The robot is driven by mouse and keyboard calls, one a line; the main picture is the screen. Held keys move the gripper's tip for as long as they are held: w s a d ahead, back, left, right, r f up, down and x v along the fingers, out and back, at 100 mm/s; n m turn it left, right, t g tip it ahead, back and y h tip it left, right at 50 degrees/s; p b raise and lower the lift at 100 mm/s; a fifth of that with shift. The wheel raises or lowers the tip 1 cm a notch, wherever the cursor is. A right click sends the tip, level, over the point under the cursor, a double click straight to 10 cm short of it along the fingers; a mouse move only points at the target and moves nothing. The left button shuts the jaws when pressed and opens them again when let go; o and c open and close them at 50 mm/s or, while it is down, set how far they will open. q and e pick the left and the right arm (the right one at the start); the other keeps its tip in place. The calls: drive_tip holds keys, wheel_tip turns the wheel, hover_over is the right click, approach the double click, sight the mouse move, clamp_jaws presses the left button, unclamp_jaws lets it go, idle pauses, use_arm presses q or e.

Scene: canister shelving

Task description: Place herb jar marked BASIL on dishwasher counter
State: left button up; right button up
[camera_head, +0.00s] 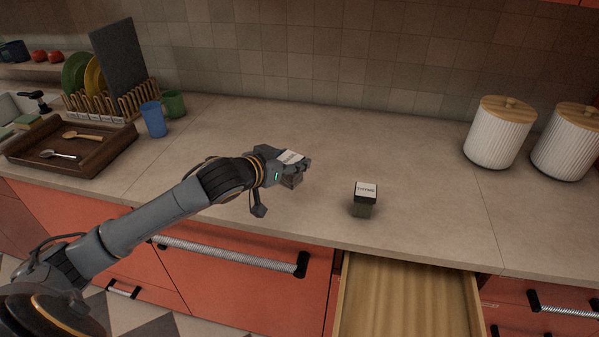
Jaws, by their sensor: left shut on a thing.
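My left gripper (294,174) reaches in from the left over the counter (240,130). It is shut on a small dark jar (291,157) with a white label on its lid; the label is too small to read, and the fingers hide part of the jar. I cannot tell whether that jar touches the counter. My right gripper is not in view.
An open, empty wooden drawer (405,300) juts out below the counter's front edge. Two white ribbed canisters (497,135) stand at the right. A blue cup (153,120), a green cup (174,104), a dish rack and a brown tray (103,155) stand at the left. The counter's middle back is clear.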

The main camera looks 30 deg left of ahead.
use_arm(q)
drive_tip(key=w+f, duration=0.1)
drive_tip(key=f, duration=0.1)
drive_tip(key=w+f+p, duration=0.1)
drive_tip(key=f, duration=0.1)
drive_tip(key=w+f, duration=0.1)
drive_tip(key=f, duration=0.2)
drive_tip(key=shift+w+d+f, duration=0.1)
drive_tip(key=shift+w+d, duration=0.1)
drive_tip(key=shift+w, duration=0.1)
drive_tip(key=shift+f, duration=0.25)
drive_tip(key=shift+f, duration=0.2)
drive_tip(key=o, duration=1.2)
drive_tip(key=shift+r, duration=0.1)
